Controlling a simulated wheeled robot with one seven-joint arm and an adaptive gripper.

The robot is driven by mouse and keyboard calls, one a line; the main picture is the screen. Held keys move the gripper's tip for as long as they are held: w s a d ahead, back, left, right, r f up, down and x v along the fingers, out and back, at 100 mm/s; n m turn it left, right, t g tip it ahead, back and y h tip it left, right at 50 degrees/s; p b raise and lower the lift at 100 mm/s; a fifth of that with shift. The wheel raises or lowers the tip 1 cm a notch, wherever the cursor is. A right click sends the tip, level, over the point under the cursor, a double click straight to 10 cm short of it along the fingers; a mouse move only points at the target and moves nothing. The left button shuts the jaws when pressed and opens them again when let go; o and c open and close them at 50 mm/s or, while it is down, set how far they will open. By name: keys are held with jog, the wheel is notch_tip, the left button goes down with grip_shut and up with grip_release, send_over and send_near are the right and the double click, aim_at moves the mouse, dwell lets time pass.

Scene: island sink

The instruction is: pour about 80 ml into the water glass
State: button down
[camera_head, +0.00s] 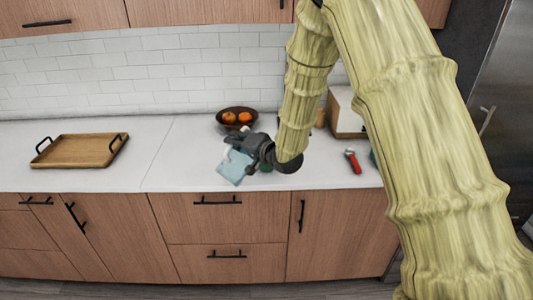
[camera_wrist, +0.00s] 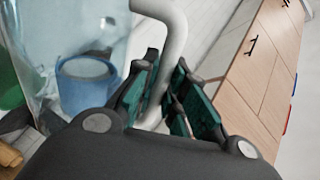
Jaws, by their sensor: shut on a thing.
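My gripper (camera_head: 262,150) is shut on the pale handle (camera_wrist: 172,40) of a clear jug (camera_wrist: 115,30), whose body fills the left of the wrist view. In the head view the light-blue jug (camera_head: 235,166) is tilted, at the left of my gripper, over the front of the counter. A blue, cup-like shape (camera_wrist: 85,88) with a round rim shows through the jug's wall. I cannot tell whether it is the water glass behind or water inside. No separate water glass is clear in the head view, and no stream of water can be made out.
A fruit bowl (camera_head: 236,118) stands behind my gripper. A wooden tray (camera_head: 80,151) lies at the left. A red-handled tool (camera_head: 353,162) and a wooden box (camera_head: 344,112) are at the right. A green thing (camera_wrist: 10,85) is partly hidden at the left. The counter between tray and jug is clear.

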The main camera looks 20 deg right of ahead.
jog(key=shift+a+f, duration=0.2)
jog(key=shift+f, duration=0.15)
jog(key=shift+s+b, duration=0.1)
jog(key=shift+b, duration=0.2)
dwell(1.4)
